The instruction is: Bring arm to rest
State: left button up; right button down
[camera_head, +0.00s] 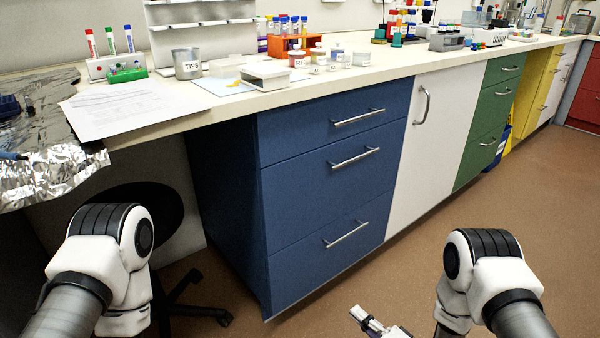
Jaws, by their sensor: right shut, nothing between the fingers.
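My right gripper (366,319) shows at the bottom of the head view, low over the brown floor and in front of the blue drawer cabinet. Its fingers are together and hold nothing. My right arm comes in from the lower right, bent at a white and black joint. My left arm comes in from the lower left, in front of the dark stool. The left gripper is not in the picture. Both arms are clear of the bench top (300,84).
The bench holds a tips cup (187,65), an orange tube rack (287,43), papers (125,104) and marker pens in a stand. Crumpled foil (45,180) hangs over the left edge. Blue drawers (330,170) with handles face me. A stool base (190,305) stands at left. Floor at right is free.

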jog(key=s+d+r+g+h+p, duration=0.1)
jog(key=s+r+h+p, duration=0.1)
jog(key=r+p, duration=0.9)
jog(key=s+d+r+g+h+p, duration=0.2)
jog(key=s+r+h+p, duration=0.1)
jog(key=r+p, duration=0.85)
jog(key=s+d+n+g+h+p, duration=0.3)
jog(key=s+d+n+g+p, duration=0.1)
jog(key=s, duration=0.8)
jog(key=s+d+f+n+g+h+p, duration=0.1)
jog(key=s+d+n+g+h+p, duration=0.2)
jog(key=s, duration=0.9)
jog(key=d+n+g+p, duration=0.1)
jog(key=n+g, duration=0.2)
jog(key=g, duration=0.1)
jog(key=shift+s+d+f, duration=0.15)
jog(key=shift+s, duration=0.2)
